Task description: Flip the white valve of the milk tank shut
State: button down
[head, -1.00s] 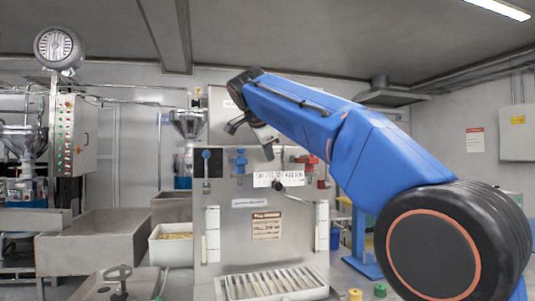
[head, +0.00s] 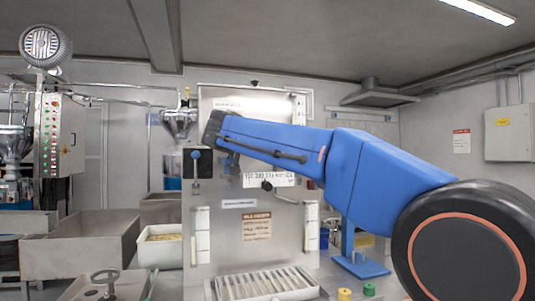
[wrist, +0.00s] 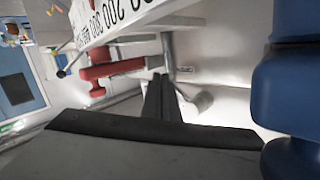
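The steel tank panel (head: 232,265) stands upright mid-picture in the head view. A red valve handle (wrist: 110,69) is left of the fingers. A white number strip (wrist: 118,20) is above them.
A large blue part (wrist: 288,85) fills the wrist view's right edge. In the head view, a blue-topped black block (head: 196,160) is on the panel's left and a black handle (head: 268,185) is below my arm. A slatted white tray (head: 265,285) is in front.

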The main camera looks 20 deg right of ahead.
jog(key=shift+d+r+n+t+h, duration=0.3)
jog(key=shift+d+r+n+h, duration=0.15)
jog(key=shift+d+r, duration=0.45)
